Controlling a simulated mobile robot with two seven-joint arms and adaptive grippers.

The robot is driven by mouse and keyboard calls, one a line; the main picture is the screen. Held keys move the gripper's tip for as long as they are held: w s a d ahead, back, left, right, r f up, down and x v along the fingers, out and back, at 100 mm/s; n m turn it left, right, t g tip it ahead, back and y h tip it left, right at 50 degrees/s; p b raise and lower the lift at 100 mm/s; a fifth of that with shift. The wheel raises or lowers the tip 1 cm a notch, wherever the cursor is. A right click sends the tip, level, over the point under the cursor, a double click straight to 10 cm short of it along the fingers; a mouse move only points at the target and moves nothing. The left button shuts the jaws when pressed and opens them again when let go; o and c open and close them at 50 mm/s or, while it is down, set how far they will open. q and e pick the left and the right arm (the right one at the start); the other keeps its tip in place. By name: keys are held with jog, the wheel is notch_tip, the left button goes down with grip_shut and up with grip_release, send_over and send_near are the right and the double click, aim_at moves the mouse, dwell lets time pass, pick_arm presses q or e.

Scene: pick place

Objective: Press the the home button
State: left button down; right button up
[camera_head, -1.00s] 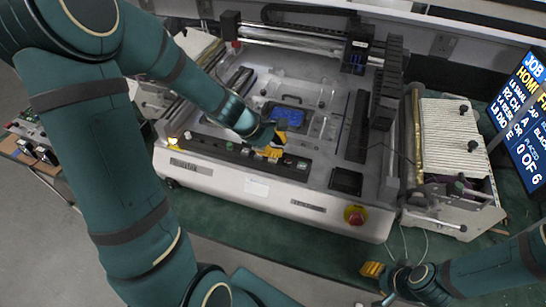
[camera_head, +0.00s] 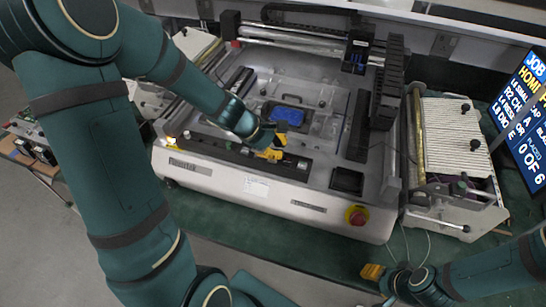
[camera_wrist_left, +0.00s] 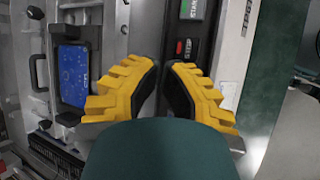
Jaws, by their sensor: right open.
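The front control strip (camera_head: 225,150) of the grey machine carries a row of buttons. My left gripper (camera_head: 270,153) is over this strip, its yellow fingers pointing down at it. In the left wrist view the two fingers (camera_wrist_left: 163,68) are close together with a narrow gap and nothing seen between them. That view shows a green START button (camera_wrist_left: 192,8) and a red STOP button (camera_wrist_left: 186,46) beyond the fingertips. I cannot make out a home button; the fingers and wrist hide part of the strip. My right gripper (camera_head: 373,272) is open and empty, low at the right.
A red emergency knob (camera_head: 356,216) sits at the machine's front right. A blue part (camera_head: 288,115) lies in the fixture behind my left gripper. A gantry head (camera_head: 357,50) stands at the back. A screen (camera_head: 522,110) is at the far right.

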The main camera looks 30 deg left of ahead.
pick_arm(q)
jog(key=shift+s+f+b, duration=0.1)
jog(key=shift+f+b, duration=0.25)
pick_arm(e)
jog(key=shift+f, duration=0.4)
pick_arm(q)
jog(key=shift+r, duration=0.15)
pick_arm(e)
jog(key=shift+s+r, duration=0.1)
pick_arm(q)
jog(key=shift+r+p, duration=0.6)
jog(key=shift+p, duration=0.15)
pick_arm(e)
jog(key=shift+r, duration=0.55)
pick_arm(q)
jog(key=shift+r, duration=0.1)
pick_arm(e)
jog(key=shift+r, duration=0.1)
pick_arm(q)
notch_tip(320, 180, up, 5)
jog(key=p, duration=0.4)
jog(key=shift+p, duration=0.35)
pick_arm(e)
notch_tip(320, 180, up, 5)
jog(key=shift+f, duration=0.15)
